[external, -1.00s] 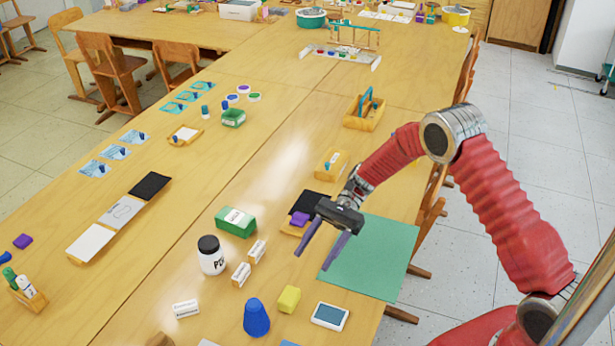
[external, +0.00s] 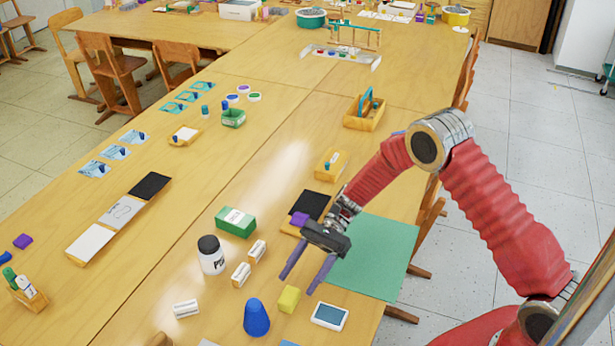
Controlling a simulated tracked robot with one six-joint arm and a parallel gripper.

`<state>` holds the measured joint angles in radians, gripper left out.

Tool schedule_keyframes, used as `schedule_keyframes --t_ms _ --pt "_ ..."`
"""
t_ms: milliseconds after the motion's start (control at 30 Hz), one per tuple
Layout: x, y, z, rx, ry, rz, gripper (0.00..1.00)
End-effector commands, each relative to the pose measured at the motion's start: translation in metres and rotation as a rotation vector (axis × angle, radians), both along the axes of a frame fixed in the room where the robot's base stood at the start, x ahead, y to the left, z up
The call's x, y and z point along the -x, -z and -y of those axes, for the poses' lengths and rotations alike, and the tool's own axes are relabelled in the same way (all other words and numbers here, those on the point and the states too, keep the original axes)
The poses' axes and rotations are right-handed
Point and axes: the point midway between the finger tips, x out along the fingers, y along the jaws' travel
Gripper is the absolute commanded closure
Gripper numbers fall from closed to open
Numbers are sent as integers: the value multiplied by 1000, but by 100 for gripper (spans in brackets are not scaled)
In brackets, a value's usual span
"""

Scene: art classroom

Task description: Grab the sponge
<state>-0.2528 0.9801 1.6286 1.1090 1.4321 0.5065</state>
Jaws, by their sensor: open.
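The sponge looks to be the small yellow block (external: 289,299) on the table, near the front edge of the view. My gripper (external: 296,287) is open and points down towards it. In the picture its two purple fingers come down close above the block, one to the left and one to the right. The fingers look empty. I cannot tell the exact height of the fingertips over the block.
A blue cone (external: 257,318) stands left of the block and a small framed screen (external: 330,316) lies right of it. A white jar (external: 211,256), a green box (external: 236,222) and two erasers stand further left. A green sheet (external: 375,258) lies behind on the right.

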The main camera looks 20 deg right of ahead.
Motion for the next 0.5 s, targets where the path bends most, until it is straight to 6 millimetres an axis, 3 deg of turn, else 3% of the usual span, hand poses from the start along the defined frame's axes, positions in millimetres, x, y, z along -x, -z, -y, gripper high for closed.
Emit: schedule_keyframes --t_ms 200,500 --pt "14 9 -21 0 -1 0 44" --pt "16 10 -23 0 0 1 44"
